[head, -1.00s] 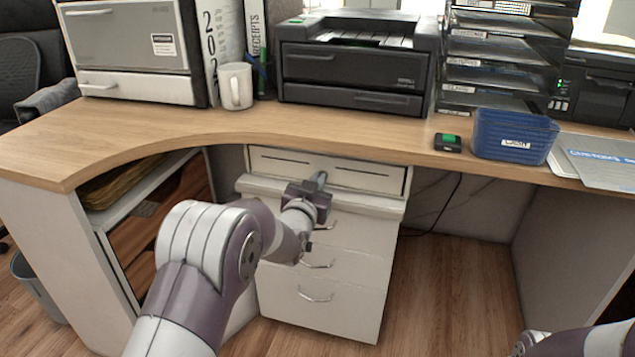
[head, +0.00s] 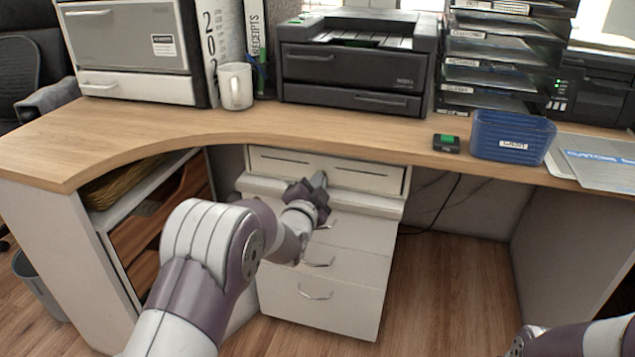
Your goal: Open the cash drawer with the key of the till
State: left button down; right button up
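The cash drawer (head: 370,180) is the pale flat-fronted unit with two thin slots, set just under the desktop. My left gripper (head: 318,182) is in front of its face, near the middle. The gripper's fingers point away from the camera, so I cannot tell whether they are open or shut. The key and the lock are not visible; the gripper and wrist cover that part of the front. Of my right arm, only a piece shows at the bottom right corner; its gripper is out of view.
A pedestal with handled drawers (head: 322,290) stands below the cash drawer. The wooden desktop (head: 300,130) overhangs above it. A blue basket (head: 512,138), a small black device with a green top (head: 446,143) and a white mug (head: 235,86) stand on it. Floor to the right is clear.

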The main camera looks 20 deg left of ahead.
pick_arm(q)
jog(key=shift+m, duration=0.4)
jog(key=c, duration=1.3)
grip_release()
